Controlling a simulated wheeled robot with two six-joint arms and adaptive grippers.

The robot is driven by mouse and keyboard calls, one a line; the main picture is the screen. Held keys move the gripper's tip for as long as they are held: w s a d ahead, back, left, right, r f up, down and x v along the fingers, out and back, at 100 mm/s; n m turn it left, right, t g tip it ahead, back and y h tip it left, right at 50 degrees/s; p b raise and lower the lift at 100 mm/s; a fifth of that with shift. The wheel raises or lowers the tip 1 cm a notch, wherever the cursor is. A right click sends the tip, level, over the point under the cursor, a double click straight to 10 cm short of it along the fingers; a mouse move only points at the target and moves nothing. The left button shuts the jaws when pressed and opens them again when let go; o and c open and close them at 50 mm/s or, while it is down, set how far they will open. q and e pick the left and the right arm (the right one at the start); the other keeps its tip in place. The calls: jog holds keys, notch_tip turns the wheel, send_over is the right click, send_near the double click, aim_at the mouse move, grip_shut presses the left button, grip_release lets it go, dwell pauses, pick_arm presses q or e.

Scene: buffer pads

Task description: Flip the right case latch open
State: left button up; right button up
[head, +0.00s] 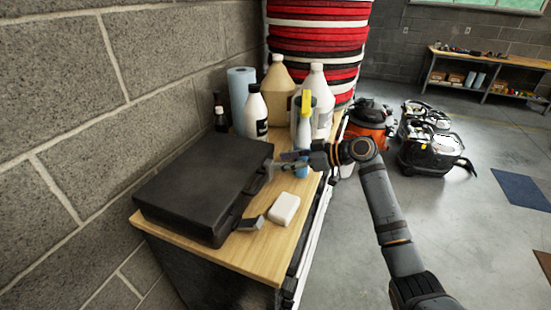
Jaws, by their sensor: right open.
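A closed black case (205,185) lies flat on the wooden bench top (175,238), its latch side facing right. My right gripper (272,170) is open at the far end of that side, its fingers pointing left at the case edge. The latch there is small and mostly hidden by the fingers; I cannot tell its position or whether they touch it. A dark grey flap-like piece (250,224) sticks out by the near end of the same side. My left gripper is not in view.
A white block (284,208) lies on the bench just below my right gripper. Behind it stand a spray bottle (303,130), jugs (278,95), a white bottle (256,112) and a blue roll (241,100). A block wall (60,120) borders the bench on the left.

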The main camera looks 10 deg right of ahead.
aim_at(271, 163)
jog(key=x, duration=0.3)
jog(key=shift+r, duration=0.1)
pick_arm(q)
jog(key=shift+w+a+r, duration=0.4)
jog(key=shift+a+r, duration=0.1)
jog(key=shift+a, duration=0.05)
pick_arm(e)
jog(key=shift+a+f, duration=0.1)
jog(key=shift+f, duration=0.15)
jog(key=c, duration=0.9)
jog(key=d+f+t+y+b, duration=0.1)
jog(key=b, duration=0.5)
jog(key=s+d+f+t+y+b, duration=0.1)
jog(key=y+b, duration=0.1)
jog(key=b, duration=0.5)
jog(key=shift+s, duration=0.1)
jog(key=shift+r+b, duration=0.15)
jog(key=shift+b, duration=0.25)
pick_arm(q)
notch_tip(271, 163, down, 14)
pick_arm(e)
jog(key=shift+r+y, duration=0.2)
jog(key=shift+y, duration=0.1)
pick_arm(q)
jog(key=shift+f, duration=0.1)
